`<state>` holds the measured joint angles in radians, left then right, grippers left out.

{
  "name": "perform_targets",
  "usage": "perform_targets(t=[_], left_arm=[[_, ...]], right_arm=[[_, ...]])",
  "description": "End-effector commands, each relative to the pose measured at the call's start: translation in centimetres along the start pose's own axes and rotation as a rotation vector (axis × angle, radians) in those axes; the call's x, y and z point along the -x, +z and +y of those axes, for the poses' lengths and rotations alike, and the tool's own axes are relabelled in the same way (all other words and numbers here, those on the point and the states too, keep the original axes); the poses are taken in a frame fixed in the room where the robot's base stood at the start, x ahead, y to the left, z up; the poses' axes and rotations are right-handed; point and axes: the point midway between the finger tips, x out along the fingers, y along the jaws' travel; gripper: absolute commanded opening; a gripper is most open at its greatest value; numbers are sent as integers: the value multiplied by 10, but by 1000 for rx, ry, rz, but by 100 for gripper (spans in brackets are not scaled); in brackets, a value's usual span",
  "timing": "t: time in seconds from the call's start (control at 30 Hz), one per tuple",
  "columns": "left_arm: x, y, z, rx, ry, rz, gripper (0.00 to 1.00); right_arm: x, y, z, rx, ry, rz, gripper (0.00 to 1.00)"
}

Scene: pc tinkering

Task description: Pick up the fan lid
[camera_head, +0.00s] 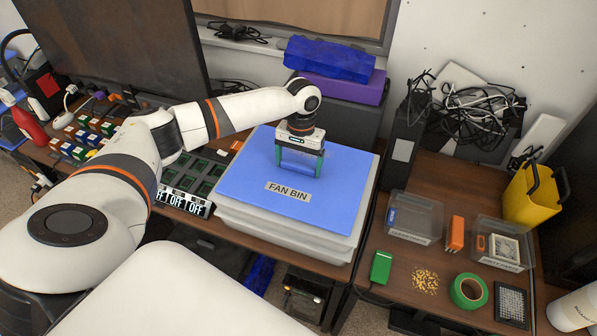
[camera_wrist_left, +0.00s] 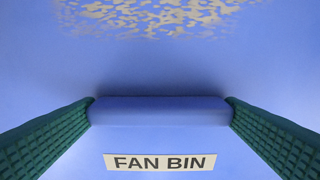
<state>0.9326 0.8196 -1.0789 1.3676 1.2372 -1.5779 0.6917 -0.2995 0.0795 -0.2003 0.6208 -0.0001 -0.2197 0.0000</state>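The fan lid (camera_head: 243,187) is a flat blue cover labelled "FAN BIN", lying on a light translucent bin (camera_head: 285,238) on the desk. My left gripper (camera_head: 299,167) points down at the lid's back middle, its green fingers at both ends of the raised blue handle (camera_head: 299,158). In the left wrist view the handle (camera_wrist_left: 160,110) fills the space between the fingertips (camera_wrist_left: 160,103), with no clear gap at either end. Whether the fingers press on it cannot be told. My right gripper is not in view.
Left of the bin is a dark tray (camera_head: 187,178) marked "OFF". A purple box (camera_head: 343,86) stands behind. On the right desk are clear bins (camera_head: 414,218), a green tape roll (camera_head: 468,291) and a yellow container (camera_head: 530,197). A dark monitor (camera_head: 118,45) stands at back left.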

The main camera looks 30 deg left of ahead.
Motion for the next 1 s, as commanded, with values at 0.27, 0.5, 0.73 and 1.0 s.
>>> perform_targets(t=[0.27, 0.5, 0.73, 1.0], left_arm=[[1, 0, 0, 0, -1, -1, 58], [21, -1, -1, -1, -3, -5, 58], [67, -7, -1, 0, -3, -5, 58], [98, -11, 0, 0, -1, -2, 58]], right_arm=[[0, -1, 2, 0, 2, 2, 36], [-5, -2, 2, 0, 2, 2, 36], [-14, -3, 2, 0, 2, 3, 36], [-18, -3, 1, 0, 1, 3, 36]])
